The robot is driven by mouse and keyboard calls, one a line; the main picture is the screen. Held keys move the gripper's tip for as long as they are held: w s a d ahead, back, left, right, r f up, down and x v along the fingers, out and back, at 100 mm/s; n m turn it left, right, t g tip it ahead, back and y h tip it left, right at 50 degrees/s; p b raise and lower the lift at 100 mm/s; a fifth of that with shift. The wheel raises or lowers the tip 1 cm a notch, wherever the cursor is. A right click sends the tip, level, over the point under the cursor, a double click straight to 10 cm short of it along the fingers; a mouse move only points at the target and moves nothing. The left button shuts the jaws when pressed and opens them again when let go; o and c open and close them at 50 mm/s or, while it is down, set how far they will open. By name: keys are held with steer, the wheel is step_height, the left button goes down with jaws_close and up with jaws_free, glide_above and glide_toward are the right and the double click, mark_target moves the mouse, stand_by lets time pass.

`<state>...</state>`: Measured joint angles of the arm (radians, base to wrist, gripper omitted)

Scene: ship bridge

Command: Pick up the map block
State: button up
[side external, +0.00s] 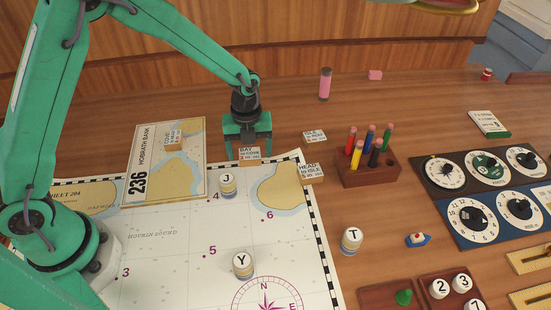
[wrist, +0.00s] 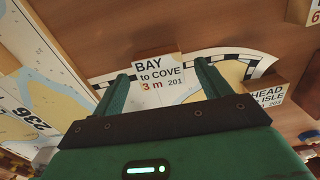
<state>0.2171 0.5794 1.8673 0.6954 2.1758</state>
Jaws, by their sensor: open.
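My gripper (side external: 248,151) is open, fingers pointing down, near the top edge of the large chart. A small block labelled BAY to COVE (side external: 250,157) is right at its fingertips. In the wrist view, this block (wrist: 160,72) shows between my two fingers (wrist: 161,69), with no clear contact. Which of these is the map block cannot be told from a label. The underside of the BAY to COVE block is hidden.
The large chart (side external: 185,250) carries round J (side external: 228,184) and Y (side external: 243,263) pieces. A HEAD to ISLE block (side external: 311,173) lies close on the right, with another block (side external: 315,137) behind it. A wooden pen holder (side external: 368,175) stands farther right. Bare table lies behind the gripper.

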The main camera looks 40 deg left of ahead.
mark_target(250, 154)
stand_by(0.5)
steer(key=c, duration=1.1)
steer(key=shift+o, duration=0.2)
steer(key=shift+r, duration=0.75)
step_height(250, 154, up, 2)
steer(key=shift+r, duration=0.2)
steer(key=s+d+r, duration=0.7)
steer(key=s+d, duration=0.1)
steer(key=shift+d, duration=0.25)
